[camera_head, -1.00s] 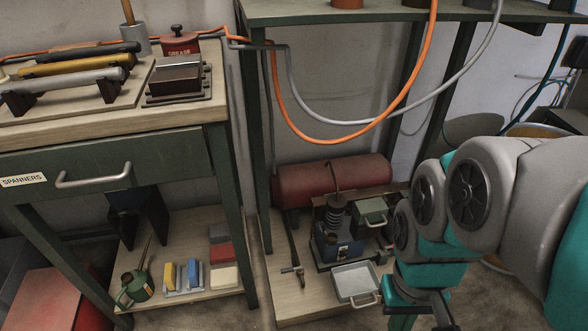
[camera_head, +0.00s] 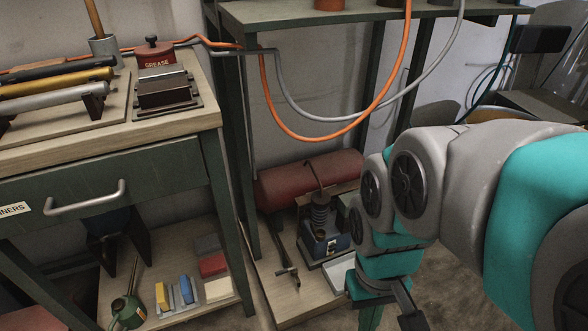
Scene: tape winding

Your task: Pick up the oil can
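The oil can (camera_head: 127,309) is a small green can with a long thin spout that points up. It stands on the lower shelf of the workbench at the bottom left, its base close to the picture's lower edge. My gripper (camera_head: 391,313) hangs at the bottom, right of centre, well to the right of the can and apart from it. Its two dark fingers stand apart with nothing seen between them; their tips are near or past the lower edge.
Yellow and blue blocks (camera_head: 185,290) and a red block (camera_head: 212,265) sit beside the can. The bench drawer (camera_head: 110,185) and a bench leg (camera_head: 228,225) frame the shelf. A red tank (camera_head: 310,178) and a small machine (camera_head: 325,235) stand near my arm. Orange and grey hoses hang above.

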